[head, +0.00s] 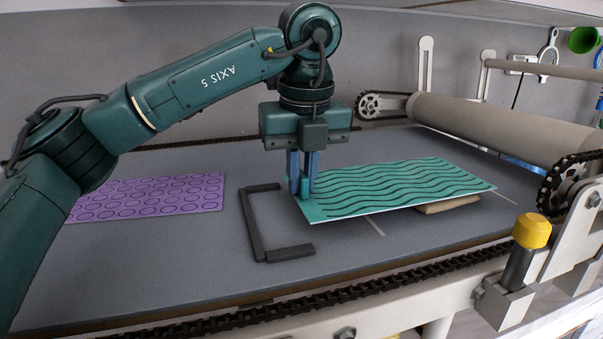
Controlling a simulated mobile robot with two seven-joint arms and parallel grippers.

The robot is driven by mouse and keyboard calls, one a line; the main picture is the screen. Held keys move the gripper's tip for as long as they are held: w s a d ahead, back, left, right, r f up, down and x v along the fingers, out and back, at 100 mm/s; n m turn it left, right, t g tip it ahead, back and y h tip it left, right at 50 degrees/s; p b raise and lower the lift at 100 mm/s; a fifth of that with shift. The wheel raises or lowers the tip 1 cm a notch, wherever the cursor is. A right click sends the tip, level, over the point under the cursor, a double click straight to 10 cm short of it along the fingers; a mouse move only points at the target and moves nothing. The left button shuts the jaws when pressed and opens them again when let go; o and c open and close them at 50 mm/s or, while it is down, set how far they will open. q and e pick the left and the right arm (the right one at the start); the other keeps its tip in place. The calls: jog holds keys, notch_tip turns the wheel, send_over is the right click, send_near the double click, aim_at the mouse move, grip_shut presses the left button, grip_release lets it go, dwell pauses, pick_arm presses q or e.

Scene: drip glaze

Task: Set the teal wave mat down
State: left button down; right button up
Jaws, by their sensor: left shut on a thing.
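The teal wave mat (400,189), a flat sheet with dark wavy lines, is in the middle right of the head view. My left gripper (302,194) points down and is shut on the mat's left end. The mat's right part lies over a tan block (448,205), which shows under its front right edge. I cannot tell whether the mat touches the block or the bed at its left end. My right gripper is not in view.
A dark bracket-shaped frame (256,228) lies on the grey bed (180,265) just left of the mat. A purple mat with rings (150,196) lies further left, partly behind my arm. A large roller (500,128), chains and a yellow-capped post (531,231) stand at the right.

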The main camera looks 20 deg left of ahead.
pick_arm(q)
jog(key=shift+f+b, duration=0.6)
jog(key=shift+f, duration=0.15)
jog(key=shift+r, duration=0.15)
jog(key=c, duration=1.4)
grip_release()
